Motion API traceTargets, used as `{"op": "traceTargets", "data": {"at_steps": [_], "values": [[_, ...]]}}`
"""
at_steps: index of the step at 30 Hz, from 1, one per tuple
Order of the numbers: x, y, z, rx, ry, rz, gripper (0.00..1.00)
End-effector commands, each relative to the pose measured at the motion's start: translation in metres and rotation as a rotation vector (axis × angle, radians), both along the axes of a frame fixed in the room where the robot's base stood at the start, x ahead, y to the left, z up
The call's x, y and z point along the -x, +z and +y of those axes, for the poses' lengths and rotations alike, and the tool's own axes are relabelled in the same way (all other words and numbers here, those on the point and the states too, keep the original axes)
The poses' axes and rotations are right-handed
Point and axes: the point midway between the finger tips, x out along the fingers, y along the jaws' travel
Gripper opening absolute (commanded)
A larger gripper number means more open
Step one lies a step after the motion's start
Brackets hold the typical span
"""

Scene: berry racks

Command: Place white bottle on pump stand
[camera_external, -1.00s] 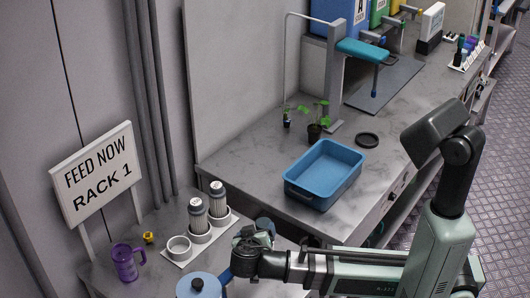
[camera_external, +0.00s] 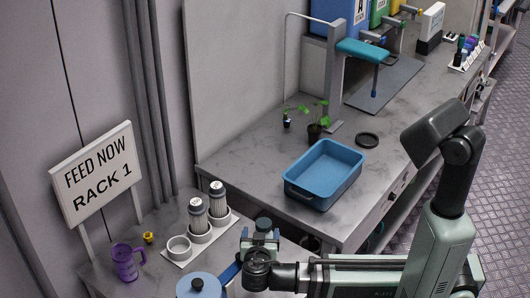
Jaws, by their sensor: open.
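The rack's front-left holder (camera_external: 179,247) is empty. I cannot tell which thing is the white bottle of the task, and nothing is clearly recognisable as the pump stand. My gripper (camera_external: 261,238) is open, low over the near table, to the right of the rack. A round blue-grey object (camera_external: 263,224) shows just beyond it, partly hidden; I cannot tell whether they touch.
A blue pot (camera_external: 198,287) stands at the bottom edge and a purple mug (camera_external: 124,263) to its left. A FEED NOW RACK 1 sign (camera_external: 95,175) stands behind. A blue tub (camera_external: 324,172) and small plants (camera_external: 315,130) occupy the long counter. The counter's left part is clear.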

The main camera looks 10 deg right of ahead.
Motion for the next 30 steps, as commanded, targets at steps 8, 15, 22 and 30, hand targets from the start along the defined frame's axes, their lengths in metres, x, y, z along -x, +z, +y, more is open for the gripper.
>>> {"op": "traceTargets", "data": {"at_steps": [8,15,22,30], "values": [[-0.017,-0.005,-0.004,0.000,0.000,0.000,0.79],[-0.032,-0.011,-0.010,0.001,-0.002,0.000,0.79],[-0.055,-0.019,-0.015,0.001,-0.002,0.000,0.79],[-0.064,-0.022,-0.017,0.000,0.000,0.000,0.79]]}}
